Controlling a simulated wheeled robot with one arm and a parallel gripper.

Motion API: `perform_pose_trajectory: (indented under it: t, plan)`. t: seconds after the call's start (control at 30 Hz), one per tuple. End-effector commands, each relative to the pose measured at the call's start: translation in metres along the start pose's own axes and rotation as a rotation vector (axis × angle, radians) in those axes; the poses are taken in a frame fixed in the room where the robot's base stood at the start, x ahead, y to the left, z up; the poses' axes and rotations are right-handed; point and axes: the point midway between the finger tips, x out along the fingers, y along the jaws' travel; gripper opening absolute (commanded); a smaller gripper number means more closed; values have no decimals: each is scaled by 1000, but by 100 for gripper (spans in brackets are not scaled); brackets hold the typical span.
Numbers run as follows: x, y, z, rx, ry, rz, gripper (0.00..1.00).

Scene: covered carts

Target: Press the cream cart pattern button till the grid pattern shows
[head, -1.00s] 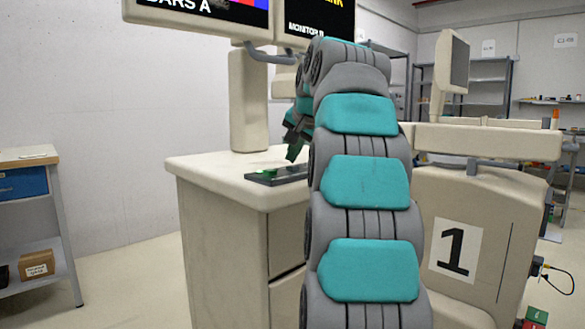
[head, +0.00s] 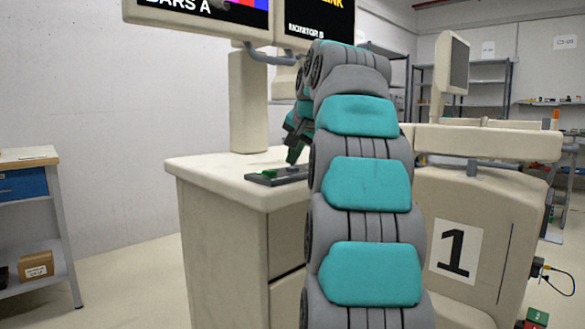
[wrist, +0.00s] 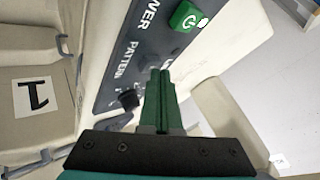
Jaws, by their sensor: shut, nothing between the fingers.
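The cream cart (head: 215,177) stands left of centre in the head view, with a dark control panel (head: 262,179) on its top. In the wrist view the panel (wrist: 118,55) carries a green power button (wrist: 187,17), a "PATTERN" label (wrist: 124,62) and a small black knob (wrist: 130,98). My gripper (wrist: 161,72) is shut and empty, its fingertips over the panel beside the "PATTERN" label. They hide what lies under them, and contact cannot be told. In the head view my gripper (head: 293,158) is at the panel. The left monitor (head: 205,22) reads "BARS A" beside colour bars.
A second monitor (head: 318,28), labelled "MONITOR B", is partly hidden by my arm. A cream cart marked 1 (head: 490,255) stands at the right. A workbench with a blue drawer (head: 22,184) is at the left. Floor between it and the cart is clear.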

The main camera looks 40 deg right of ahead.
Motion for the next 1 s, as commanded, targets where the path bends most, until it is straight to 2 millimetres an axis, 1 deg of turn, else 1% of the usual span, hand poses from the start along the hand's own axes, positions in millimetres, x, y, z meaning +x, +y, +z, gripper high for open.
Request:
perform_pose_trajectory:
  t: [0.63,1.0]
  plan:
    - [3,2,2,0,-1,1,0]
    - [-9,-7,-7,0,-1,1,0]
